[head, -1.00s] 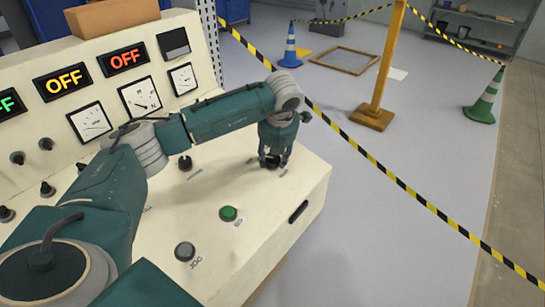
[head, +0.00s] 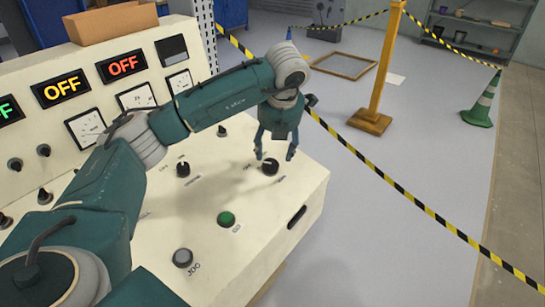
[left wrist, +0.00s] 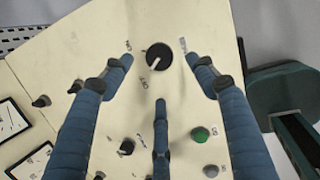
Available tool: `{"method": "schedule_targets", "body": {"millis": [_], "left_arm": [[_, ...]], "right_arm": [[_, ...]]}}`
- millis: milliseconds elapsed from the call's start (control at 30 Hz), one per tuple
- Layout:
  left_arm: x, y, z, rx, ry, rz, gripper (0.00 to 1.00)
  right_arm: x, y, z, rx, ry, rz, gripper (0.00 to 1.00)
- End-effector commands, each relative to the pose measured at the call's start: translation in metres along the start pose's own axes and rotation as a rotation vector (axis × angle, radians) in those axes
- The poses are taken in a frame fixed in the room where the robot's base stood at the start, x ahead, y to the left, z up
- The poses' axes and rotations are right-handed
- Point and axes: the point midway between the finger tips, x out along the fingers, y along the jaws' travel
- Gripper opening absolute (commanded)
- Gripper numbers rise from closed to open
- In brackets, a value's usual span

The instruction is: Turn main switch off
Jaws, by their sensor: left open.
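A round black rotary knob (head: 270,167), which looks like the main switch, sits on the sloping cream panel near its far right corner. It also shows in the left wrist view (left wrist: 158,57), where its white pointer mark aims down and left, toward a printed label. My left gripper (head: 275,153) is open and empty, just above the knob. In the left wrist view its fingers (left wrist: 163,78) are spread around the knob, apart from it. My right gripper is not in view.
The cream console (head: 255,240) carries another black knob (head: 183,170), a green button (head: 226,218) and a grey button (head: 183,258). Lit displays read OFF in yellow (head: 60,88) and red (head: 123,68). A yellow-black barrier tape (head: 400,190) runs beyond the console.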

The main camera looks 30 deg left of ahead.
Motion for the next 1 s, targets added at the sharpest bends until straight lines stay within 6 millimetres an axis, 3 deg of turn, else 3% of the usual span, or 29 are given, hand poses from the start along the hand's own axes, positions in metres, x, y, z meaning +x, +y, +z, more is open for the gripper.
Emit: {"method": "schedule_targets", "body": {"millis": [100, 300, 1000], "left_arm": [[-0.02, -0.001, 0.001, 0.001, -0.002, -0.001, 0.58], [-0.036, -0.001, 0.0, 0.001, 0.001, -0.001, 0.58], [-0.037, -0.001, 0.0, 0.001, 0.001, -0.001, 0.58]], "right_arm": [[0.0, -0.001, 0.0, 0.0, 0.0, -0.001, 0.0], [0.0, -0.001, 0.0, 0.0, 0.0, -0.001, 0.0], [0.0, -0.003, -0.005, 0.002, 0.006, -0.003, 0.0]]}}
